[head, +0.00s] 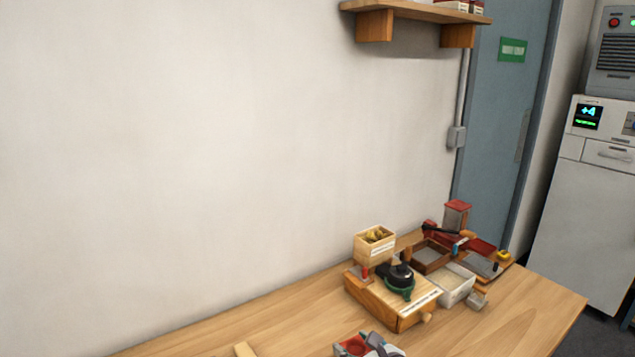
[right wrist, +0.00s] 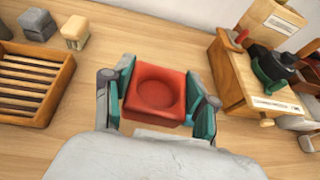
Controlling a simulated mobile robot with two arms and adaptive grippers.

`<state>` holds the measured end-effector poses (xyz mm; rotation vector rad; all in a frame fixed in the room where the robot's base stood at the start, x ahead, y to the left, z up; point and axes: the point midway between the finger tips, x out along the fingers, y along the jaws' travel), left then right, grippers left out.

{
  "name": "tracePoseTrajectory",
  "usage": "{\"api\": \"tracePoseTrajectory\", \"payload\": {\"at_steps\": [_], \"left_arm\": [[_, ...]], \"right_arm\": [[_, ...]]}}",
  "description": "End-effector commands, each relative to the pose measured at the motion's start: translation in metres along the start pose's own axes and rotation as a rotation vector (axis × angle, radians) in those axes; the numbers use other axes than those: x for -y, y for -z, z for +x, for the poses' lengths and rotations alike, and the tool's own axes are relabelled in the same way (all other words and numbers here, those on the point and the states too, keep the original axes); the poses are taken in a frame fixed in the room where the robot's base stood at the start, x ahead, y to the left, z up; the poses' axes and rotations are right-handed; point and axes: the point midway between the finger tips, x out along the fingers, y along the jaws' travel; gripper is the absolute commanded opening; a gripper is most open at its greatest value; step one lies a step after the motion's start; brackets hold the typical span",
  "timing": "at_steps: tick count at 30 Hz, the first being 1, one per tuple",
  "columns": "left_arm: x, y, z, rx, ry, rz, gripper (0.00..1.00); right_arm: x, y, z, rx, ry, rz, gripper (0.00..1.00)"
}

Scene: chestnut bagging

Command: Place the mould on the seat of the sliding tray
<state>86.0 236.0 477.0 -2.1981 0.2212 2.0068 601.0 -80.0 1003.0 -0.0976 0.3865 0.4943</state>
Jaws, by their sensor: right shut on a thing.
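My right gripper (right wrist: 161,98) is shut on a red square block with a round hollow in its top, which looks like the mould (right wrist: 155,92). The teal finger pads press on its left and right sides. The hollow faces the camera and is empty. In the head view the mould (head: 352,347) and my right gripper (head: 378,344) show at the bottom edge, partly cut off. A wooden box (head: 384,308) with a knob stands beyond them, bearing a black and green device (head: 398,280). I cannot tell where the sliding tray's seat is. My left gripper is not in view.
A small box of chestnuts (head: 375,243) stands behind the wooden box. A white tray (head: 457,294) and a brown tray (head: 432,256) are to its right. In the wrist view a slatted crate (right wrist: 66,78) and small blocks (right wrist: 75,32) lie left. The table's left part is largely clear.

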Motion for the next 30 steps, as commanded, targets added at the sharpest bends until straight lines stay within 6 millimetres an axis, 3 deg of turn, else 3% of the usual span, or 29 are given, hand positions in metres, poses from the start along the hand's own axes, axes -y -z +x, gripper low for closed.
{"api": "tracePoseTrajectory", "payload": {"at_steps": [2, 7, 18, 24, 30], "left_arm": [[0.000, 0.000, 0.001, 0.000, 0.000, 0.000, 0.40], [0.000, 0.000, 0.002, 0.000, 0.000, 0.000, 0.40], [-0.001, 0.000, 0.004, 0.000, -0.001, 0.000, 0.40], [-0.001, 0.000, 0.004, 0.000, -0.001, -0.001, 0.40], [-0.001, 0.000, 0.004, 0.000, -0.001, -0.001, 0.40]], "right_arm": [[-0.008, 0.002, -0.020, -0.001, 0.041, 0.026, 0.21], [-0.007, 0.001, -0.064, -0.002, 0.156, 0.071, 0.21], [0.019, -0.003, -0.164, -0.001, 0.397, 0.166, 0.21], [0.028, -0.003, -0.189, 0.001, 0.456, 0.188, 0.21], [0.029, -0.003, -0.193, 0.001, 0.465, 0.191, 0.21]]}}
